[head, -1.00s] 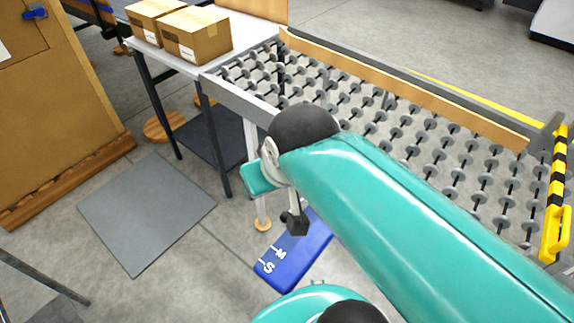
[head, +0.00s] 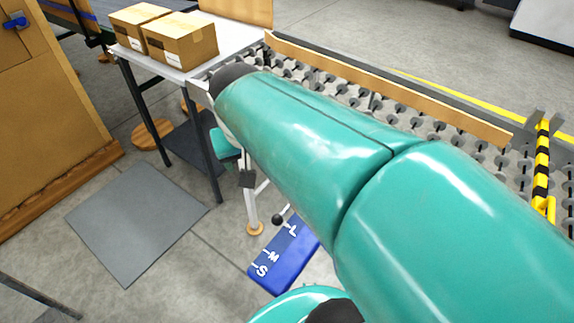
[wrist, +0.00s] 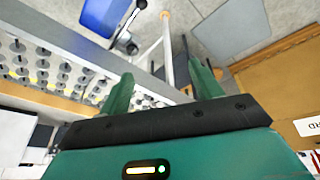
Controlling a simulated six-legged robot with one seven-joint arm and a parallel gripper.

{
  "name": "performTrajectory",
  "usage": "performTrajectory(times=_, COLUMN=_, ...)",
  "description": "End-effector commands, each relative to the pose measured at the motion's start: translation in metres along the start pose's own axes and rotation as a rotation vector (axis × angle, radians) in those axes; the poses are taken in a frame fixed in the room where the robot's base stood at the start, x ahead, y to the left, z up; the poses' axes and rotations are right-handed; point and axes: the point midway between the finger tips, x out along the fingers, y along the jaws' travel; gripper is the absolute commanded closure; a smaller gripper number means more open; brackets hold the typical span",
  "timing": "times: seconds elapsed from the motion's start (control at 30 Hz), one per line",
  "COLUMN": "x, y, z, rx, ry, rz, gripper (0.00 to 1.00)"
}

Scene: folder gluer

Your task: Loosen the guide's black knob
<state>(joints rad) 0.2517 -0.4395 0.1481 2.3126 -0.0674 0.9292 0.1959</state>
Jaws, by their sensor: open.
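A black ball knob (head: 278,220) on a thin rod shows in the head view, at the left edge of the blue plate (head: 284,254) marked L, M and S. In the wrist view a rod with dark parts beside the blue plate (wrist: 103,14) is at the top; I cannot clearly tell which part is the knob. My gripper (wrist: 161,70) is open and empty in the wrist view, with its two green fingers apart and the rod lying beyond them. In the head view my arm hides most of the gripper; the knob is below and right of the arm's end.
A white leg (head: 252,205) stands left of the knob. The roller conveyor (head: 387,103) with its wooden rail lies behind my arm. Boxes (head: 180,40) sit on a table at the upper left. A grey mat (head: 137,222) lies on open floor.

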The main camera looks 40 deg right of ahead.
Motion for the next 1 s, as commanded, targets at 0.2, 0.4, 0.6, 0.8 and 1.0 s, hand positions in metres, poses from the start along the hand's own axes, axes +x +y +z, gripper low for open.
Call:
performTrajectory(times=0.2, x=0.047, y=0.026, z=-0.048, rx=0.179, ry=-0.118, rz=0.073, gripper=0.36)
performTrajectory(times=0.4, x=0.099, y=0.059, z=-0.083, rx=0.357, ry=-0.214, rz=0.101, gripper=0.36)
performTrajectory(times=0.6, x=0.155, y=0.1, z=-0.108, rx=0.552, ry=-0.302, rz=0.091, gripper=0.36)
performTrajectory(times=0.8, x=0.191, y=0.129, z=-0.119, rx=0.69, ry=-0.35, rz=0.069, gripper=0.36)
performTrajectory(times=1.0, x=0.203, y=0.134, z=-0.118, rx=0.715, ry=-0.36, rz=0.066, gripper=0.36)
